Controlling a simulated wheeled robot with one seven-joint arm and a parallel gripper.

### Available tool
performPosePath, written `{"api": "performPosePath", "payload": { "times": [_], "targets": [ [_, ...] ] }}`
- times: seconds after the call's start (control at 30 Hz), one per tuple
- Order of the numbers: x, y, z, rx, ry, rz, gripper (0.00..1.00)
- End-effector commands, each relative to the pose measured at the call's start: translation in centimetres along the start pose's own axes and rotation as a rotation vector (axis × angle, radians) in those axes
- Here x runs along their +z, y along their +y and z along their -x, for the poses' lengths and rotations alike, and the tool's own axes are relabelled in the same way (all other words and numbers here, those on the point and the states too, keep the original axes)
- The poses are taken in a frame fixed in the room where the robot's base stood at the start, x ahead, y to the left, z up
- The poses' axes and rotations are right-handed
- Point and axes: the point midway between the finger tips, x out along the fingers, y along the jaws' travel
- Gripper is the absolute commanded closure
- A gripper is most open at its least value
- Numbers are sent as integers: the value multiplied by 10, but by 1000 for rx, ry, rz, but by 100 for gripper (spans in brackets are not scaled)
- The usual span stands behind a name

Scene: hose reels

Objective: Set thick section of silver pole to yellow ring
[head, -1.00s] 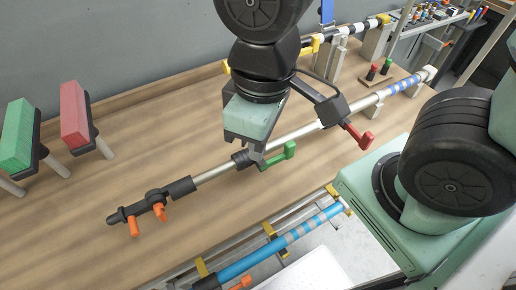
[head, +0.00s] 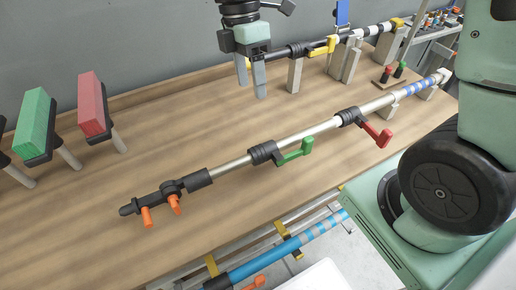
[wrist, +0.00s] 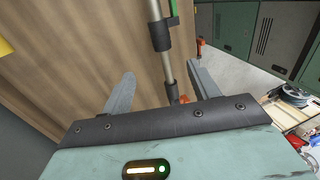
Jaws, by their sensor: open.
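The silver pole (head: 233,167) lies across the table, with a black end fitting and orange knobs (head: 175,206) at lower left. A black clamp with a green lever (head: 296,152) sits midway; another with a red lever (head: 377,132) sits further right. The thicker pale section (head: 378,103) beyond carries blue bands (head: 416,88). I cannot make out a yellow ring on this pole. My gripper (head: 252,92) is open and empty, behind and apart from the pole. The wrist view shows the pole (wrist: 167,66) beyond the open fingers (wrist: 162,88).
A second pole with a yellow lever (head: 324,47) rests on grey supports (head: 295,74) behind. Red (head: 92,103) and green (head: 36,119) blocks on posts stand at left. A blue pole (head: 265,256) lies along the front. The left middle of the table is clear.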

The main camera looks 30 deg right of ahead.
Motion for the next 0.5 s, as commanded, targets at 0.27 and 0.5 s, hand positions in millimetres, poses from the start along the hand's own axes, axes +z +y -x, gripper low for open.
{"api": "performPosePath", "payload": {
  "times": [0.27,0.5],
  "targets": [
    [0,-2,-46,-8,-3,2,40],
    [-1,-2,-97,-7,-2,1,40]
  ]
}}
